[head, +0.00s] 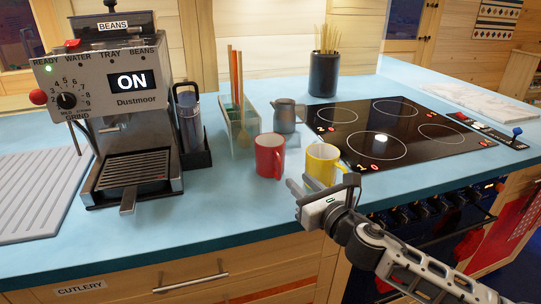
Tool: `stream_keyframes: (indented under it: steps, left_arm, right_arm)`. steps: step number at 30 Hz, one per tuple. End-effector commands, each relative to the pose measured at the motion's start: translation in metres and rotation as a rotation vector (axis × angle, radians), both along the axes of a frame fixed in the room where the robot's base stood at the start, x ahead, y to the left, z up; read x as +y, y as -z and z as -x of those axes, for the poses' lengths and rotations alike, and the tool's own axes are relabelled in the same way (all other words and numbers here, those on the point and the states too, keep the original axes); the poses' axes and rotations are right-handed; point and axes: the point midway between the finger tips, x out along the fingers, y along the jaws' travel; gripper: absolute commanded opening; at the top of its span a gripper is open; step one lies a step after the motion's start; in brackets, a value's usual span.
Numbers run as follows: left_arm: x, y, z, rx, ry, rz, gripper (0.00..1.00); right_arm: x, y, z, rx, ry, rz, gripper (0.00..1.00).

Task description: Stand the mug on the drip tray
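A red mug (269,156) stands upright on the blue counter, left of a yellow mug (322,160), which is also upright with its handle to the right. The drip tray (133,172) is the slatted metal grille at the foot of the coffee machine (112,95) on the left; nothing stands on it. My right gripper (324,184) is just in front of the yellow mug, its fingers apart, with the lower front of the mug partly hidden behind it. I cannot tell whether it touches the mug. My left gripper is not in view.
A clear-sided holder with utensils (239,130), a grey metal jug (286,116) and a dark pot of sticks (324,74) stand behind the mugs. A black hob (385,132) lies to the right. The counter between drip tray and red mug is clear.

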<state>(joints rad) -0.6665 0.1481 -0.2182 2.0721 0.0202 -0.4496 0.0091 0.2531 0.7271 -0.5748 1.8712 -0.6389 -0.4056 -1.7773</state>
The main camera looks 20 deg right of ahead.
Motion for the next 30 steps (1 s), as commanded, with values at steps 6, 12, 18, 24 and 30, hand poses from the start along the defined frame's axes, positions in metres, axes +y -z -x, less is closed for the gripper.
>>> stream_keyframes:
  steps: [6,12,18,24,30]
  left_arm:
    - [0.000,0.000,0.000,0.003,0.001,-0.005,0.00]
    - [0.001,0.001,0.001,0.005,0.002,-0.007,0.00]
    - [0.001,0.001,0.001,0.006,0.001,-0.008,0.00]
    - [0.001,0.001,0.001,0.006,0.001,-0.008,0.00]
    - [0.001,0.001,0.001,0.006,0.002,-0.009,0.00]
  right_arm:
    - [0.008,0.000,-0.031,0.001,-0.001,-0.003,0.29]
    - [0.013,0.001,-0.043,0.001,-0.001,-0.004,0.29]
    - [0.026,0.003,-0.071,0.001,0.000,-0.005,0.29]
    - [0.029,0.004,-0.084,0.002,-0.001,-0.003,0.29]
    - [0.028,0.005,-0.083,0.002,-0.002,-0.003,0.24]
